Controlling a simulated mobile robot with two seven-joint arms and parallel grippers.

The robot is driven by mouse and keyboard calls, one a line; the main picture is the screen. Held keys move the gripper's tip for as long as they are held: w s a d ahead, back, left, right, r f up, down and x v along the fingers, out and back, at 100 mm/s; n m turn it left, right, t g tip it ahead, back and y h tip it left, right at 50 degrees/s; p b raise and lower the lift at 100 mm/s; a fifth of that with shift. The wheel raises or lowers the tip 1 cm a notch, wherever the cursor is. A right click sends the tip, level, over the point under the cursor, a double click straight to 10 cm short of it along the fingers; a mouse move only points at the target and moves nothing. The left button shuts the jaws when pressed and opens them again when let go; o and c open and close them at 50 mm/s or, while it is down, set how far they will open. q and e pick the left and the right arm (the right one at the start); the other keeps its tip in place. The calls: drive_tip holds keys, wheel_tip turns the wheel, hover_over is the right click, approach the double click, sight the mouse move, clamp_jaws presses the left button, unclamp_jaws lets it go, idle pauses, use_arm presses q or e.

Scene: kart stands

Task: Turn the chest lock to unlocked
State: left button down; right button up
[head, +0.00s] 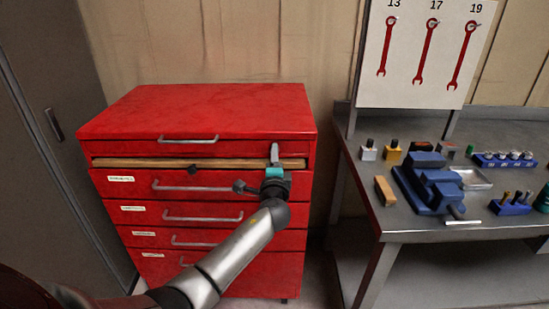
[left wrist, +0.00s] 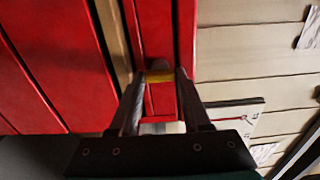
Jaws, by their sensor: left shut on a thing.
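The red tool chest (head: 210,110) stands at the left centre, with its front facing me. My left gripper (head: 274,153) reaches its upper right front, at the top drawer beside the wood-coloured strip. In the left wrist view my left gripper (left wrist: 159,77) is shut on the lock, of which a small yellow piece (left wrist: 159,76) shows between the fingertips against the red front. The fingers hide most of the lock, so I cannot tell which way it is turned. My right gripper is not in view.
A small dark knob (head: 192,169) sits on the wood-coloured strip (head: 140,162). Drawer handles (head: 190,188) stick out below. At the right, a grey workbench (head: 400,222) holds a blue vise (head: 432,185) and small parts. A wrench board (head: 425,60) stands behind. A grey cabinet (head: 40,160) is left.

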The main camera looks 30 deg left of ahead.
use_arm(q)
drive_tip(key=shift+c, duration=1.8)
unclamp_jaws()
drive_tip(key=p+v, duration=0.1)
drive_tip(key=v, duration=1.4)
drive_tip(key=shift+s+p, duration=0.2)
drive_tip(key=shift+p, duration=0.1)
